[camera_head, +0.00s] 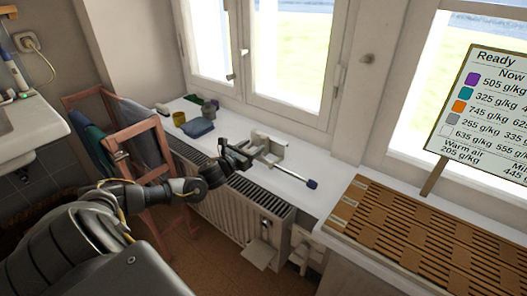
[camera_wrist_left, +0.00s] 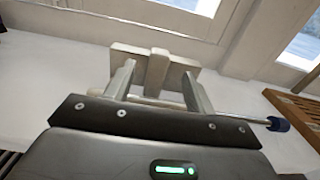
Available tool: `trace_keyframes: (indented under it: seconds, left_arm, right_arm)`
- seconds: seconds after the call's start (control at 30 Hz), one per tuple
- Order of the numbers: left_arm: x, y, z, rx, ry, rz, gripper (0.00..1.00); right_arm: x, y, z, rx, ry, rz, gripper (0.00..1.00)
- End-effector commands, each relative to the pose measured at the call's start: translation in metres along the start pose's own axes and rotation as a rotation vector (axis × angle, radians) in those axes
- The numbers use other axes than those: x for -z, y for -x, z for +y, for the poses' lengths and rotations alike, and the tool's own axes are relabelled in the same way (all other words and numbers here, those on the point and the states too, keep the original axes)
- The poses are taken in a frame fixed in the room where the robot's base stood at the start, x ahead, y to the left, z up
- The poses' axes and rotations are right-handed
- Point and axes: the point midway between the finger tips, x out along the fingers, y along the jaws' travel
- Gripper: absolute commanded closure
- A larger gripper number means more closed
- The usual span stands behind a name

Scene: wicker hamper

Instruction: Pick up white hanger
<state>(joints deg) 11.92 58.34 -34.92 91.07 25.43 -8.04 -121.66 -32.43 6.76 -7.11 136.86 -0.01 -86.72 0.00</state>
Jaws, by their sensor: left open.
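A pale white block-like piece (camera_head: 279,148) stands on the windowsill beside the window. It also shows in the left wrist view (camera_wrist_left: 157,68), with an upright middle part in front of a wide back. A thin pale rod with a dark blue tip (camera_head: 313,184) lies by it; the tip also shows in the left wrist view (camera_wrist_left: 278,124). I cannot tell for sure which is the white hanger. My left gripper (camera_head: 258,149) is open over the sill at this piece. In the left wrist view its fingers (camera_wrist_left: 158,78) are apart, with the piece beyond and between them. I cannot tell whether they touch.
A radiator (camera_head: 237,205) stands below the white sill (camera_head: 213,146). A yellow cup (camera_head: 179,118) and a folded blue cloth (camera_head: 198,128) lie at the sill's left. A wooden rack (camera_head: 160,138) holds cloths. A slatted wooden board (camera_head: 430,238) and a sign (camera_head: 487,105) are at right.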

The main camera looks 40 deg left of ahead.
Motion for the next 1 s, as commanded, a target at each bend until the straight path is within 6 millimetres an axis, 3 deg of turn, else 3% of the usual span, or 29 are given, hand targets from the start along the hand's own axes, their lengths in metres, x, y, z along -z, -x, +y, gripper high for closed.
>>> trace_keyframes:
  seconds: [0.1,0.37,0.7,1.0]
  left_arm:
    - [0.000,-0.012,0.001,-0.002,0.000,0.000,0.45]
    - [0.000,-0.020,0.002,-0.004,0.001,0.000,0.45]
    - [-0.002,-0.064,0.002,-0.005,0.001,0.000,0.45]
    - [-0.002,-0.067,0.002,-0.004,0.000,0.002,0.47]
  right_arm:
    - [0.000,0.003,0.000,0.000,0.000,0.003,0.48]
    - [0.000,0.004,0.000,0.000,0.000,0.004,0.48]
    - [-0.001,0.016,0.000,-0.001,-0.001,0.010,0.48]
    - [-0.003,0.020,0.001,-0.002,0.000,0.007,0.48]
